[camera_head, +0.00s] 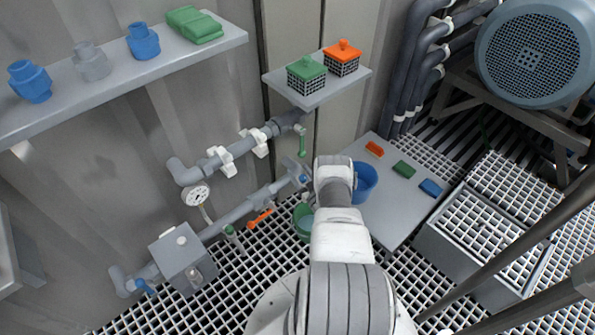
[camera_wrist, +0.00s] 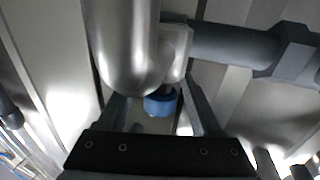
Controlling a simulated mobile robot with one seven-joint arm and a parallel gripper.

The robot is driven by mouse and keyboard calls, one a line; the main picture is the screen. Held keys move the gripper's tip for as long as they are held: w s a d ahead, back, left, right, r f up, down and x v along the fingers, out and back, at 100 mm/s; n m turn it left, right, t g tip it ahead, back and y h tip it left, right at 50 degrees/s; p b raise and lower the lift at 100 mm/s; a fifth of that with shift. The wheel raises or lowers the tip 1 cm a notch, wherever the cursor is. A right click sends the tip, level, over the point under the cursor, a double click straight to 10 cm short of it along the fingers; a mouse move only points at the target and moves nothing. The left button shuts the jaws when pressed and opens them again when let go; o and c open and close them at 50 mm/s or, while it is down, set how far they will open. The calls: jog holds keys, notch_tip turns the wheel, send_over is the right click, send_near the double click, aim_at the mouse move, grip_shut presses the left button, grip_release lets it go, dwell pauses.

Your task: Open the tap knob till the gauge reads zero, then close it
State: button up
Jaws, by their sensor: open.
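A small blue knob (camera_wrist: 160,103) sits under a grey pipe fitting (camera_wrist: 125,45) in the wrist view. My gripper (camera_wrist: 154,98) is open, with a finger on either side of the blue knob; I cannot tell whether they touch it. In the head view the blue knob (camera_head: 303,179) shows at the end of the lower pipe, just left of my arm, which hides most of my gripper. The round white gauge (camera_head: 197,196) is on the pipework to the left; its needle is too small to read. Which handle the task means by the tap knob is not marked.
An orange lever (camera_head: 260,218), a green handle (camera_head: 232,232) and a blue lever (camera_head: 145,287) are on the lower pipework. A green bucket (camera_head: 303,222) stands below the blue knob. A blue bucket (camera_head: 365,180) is right of my arm. A shelf (camera_head: 120,85) juts out upper left.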

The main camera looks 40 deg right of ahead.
aim_at(305, 175)
jog(key=shift+c, duration=0.2)
grip_shut()
jog(key=shift+m+h, duration=0.4)
jog(key=shift+h, duration=0.2)
jog(key=m+g+h, duration=0.1)
jog(key=h, duration=0.1)
jog(key=m+h, duration=0.1)
jog(key=h, duration=0.1)
jog(key=shift+s+d+m+g, duration=0.15)
jog(key=shift+d+m+g, duration=0.2)
jog(key=shift+m+g, duration=0.05)
jog(key=m+g+h, duration=0.2)
jog(key=h, duration=0.1)
jog(key=m+g+h, duration=0.1)
jog(key=shift+s+d+m+g+h, duration=0.25)
jog(key=shift+d+m+g+h, duration=0.05)
jog(key=shift+d+m, duration=0.1)
jog(key=m+g+h, duration=0.1)
jog(key=m+g, duration=0.1)
jog(key=g, duration=0.1)
jog(key=s+m+g+h, duration=0.1)
jog(key=m+g+h, duration=0.1)
jog(key=g, duration=0.1)
jog(key=m+g+h, duration=0.1)
jog(key=m+g, duration=0.1)
jog(key=g, duration=0.1)
jog(key=shift+s+d+h, duration=0.25)
jog(key=shift+d+h, duration=0.05)
jog(key=shift+d, duration=0.1)
jog(key=shift+m, duration=0.3)
